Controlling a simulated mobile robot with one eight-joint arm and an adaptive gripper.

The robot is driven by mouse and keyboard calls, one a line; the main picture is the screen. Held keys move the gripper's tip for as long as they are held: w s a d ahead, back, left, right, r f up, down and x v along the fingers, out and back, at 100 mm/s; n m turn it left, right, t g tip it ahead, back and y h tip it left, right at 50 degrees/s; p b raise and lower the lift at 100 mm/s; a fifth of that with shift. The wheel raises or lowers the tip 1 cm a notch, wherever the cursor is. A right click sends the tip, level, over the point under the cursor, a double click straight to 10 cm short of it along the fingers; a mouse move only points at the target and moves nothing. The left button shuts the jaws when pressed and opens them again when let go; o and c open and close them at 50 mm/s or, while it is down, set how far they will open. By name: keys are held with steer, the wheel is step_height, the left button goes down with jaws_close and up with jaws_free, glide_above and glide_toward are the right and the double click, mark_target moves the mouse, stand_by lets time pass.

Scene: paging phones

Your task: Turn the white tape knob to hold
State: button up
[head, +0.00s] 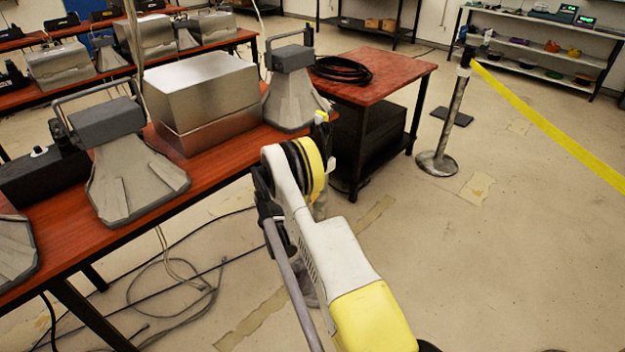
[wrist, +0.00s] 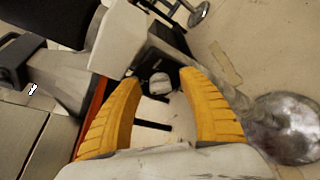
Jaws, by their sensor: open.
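A small white knob (head: 38,151) sits on top of a black box (head: 35,178) on the red-topped bench at the left of the head view. It is small there, and its setting cannot be read. My gripper (wrist: 160,78) is open, with its two yellow fingers spread and nothing held between them. In the head view it is mostly hidden behind my arm, with a yellow tip showing near the bench's right end, well to the right of the knob. A pale rounded thing (wrist: 160,83) shows beyond the fingers in the wrist view; I cannot tell what it is.
Grey wedge-shaped units with handles (head: 135,170) and a metal box (head: 203,97) stand on the bench (head: 165,213). A red side table (head: 395,73) with coiled black cable stands beyond. Cables lie under the bench. A post (head: 452,125) carries yellow tape. The right floor is clear.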

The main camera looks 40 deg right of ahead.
steer(key=shift+w+d+f, duration=0.1)
steer(key=shift+d, duration=0.2)
steer(key=shift+a, duration=0.1)
steer(key=shift+c, duration=0.5)
jaws_close()
steer(key=m+t, duration=0.1)
steer(key=m, duration=0.2)
steer(key=shift+h, duration=0.4)
steer(key=shift+f+m+t+h, duration=0.1)
steer(key=shift+m+t+h, duration=0.5)
steer(key=shift+m, duration=0.8)
